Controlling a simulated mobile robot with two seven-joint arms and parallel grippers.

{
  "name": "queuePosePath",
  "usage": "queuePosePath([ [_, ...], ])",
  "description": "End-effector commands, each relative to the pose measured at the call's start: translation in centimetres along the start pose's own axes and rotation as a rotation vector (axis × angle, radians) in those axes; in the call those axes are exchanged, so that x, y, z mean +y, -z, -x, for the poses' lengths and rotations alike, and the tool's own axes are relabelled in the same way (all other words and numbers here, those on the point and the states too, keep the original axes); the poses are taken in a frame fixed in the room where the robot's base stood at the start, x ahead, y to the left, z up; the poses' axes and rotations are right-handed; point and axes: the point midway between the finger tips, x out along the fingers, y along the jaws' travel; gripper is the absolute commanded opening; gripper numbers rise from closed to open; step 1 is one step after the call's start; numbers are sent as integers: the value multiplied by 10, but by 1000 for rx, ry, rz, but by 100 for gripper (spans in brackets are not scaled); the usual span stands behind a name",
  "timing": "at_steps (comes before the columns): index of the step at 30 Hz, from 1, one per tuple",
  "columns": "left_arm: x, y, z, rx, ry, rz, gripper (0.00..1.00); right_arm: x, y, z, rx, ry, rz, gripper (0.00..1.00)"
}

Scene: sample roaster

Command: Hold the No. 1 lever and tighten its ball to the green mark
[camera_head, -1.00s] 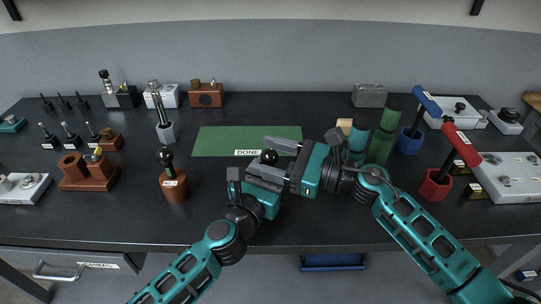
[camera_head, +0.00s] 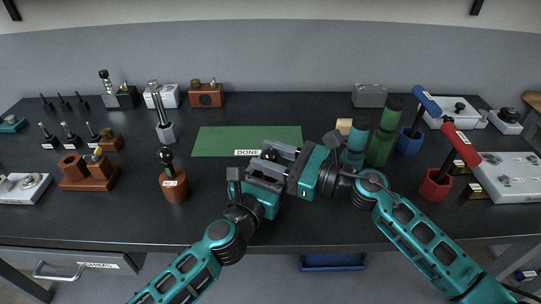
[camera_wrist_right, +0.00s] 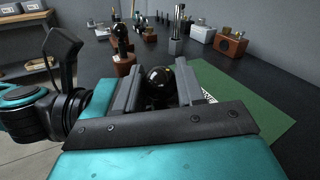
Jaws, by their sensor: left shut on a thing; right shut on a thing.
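The black ball (camera_head: 269,154) of the lever sits near the front edge of the green DONE mat. My right gripper (camera_head: 275,157) is shut on the ball from the right. In the right wrist view the ball (camera_wrist_right: 159,84) lies between the two grey jaws, and a small yellow-green spot shows near its upper right side. My left gripper (camera_head: 258,180) is just below, shut on the lever. The lever's shaft is hidden by the grippers, so I cannot read its number or see how the ball meets the shaft.
Another black-ball lever stands in a brown block (camera_head: 174,187) to the left. The green DONE mat (camera_head: 245,138) lies behind my grippers, empty where visible. Green cylinders (camera_head: 381,148) and blue and red handled tools in holders (camera_head: 435,186) stand to the right.

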Motion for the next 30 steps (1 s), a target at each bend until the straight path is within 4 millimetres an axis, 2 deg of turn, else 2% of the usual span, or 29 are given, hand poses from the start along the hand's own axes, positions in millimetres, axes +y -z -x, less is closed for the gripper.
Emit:
queuePosePath([
  [1, -1, 8, 2, 15, 2, 0, 20, 1, 2, 0, 5, 19, 1, 8],
  [14, -1, 8, 2, 15, 2, 1, 20, 0, 0, 1, 7, 59, 0, 8],
  [15, -1, 8, 2, 15, 2, 1, 20, 0, 0, 1, 7, 59, 0, 42],
  [21, -1, 8, 2, 15, 2, 1, 20, 0, 0, 0, 7, 59, 1, 61],
  [30, -1, 8, 2, 15, 2, 1, 20, 0, 0, 4, 8, 59, 1, 62],
])
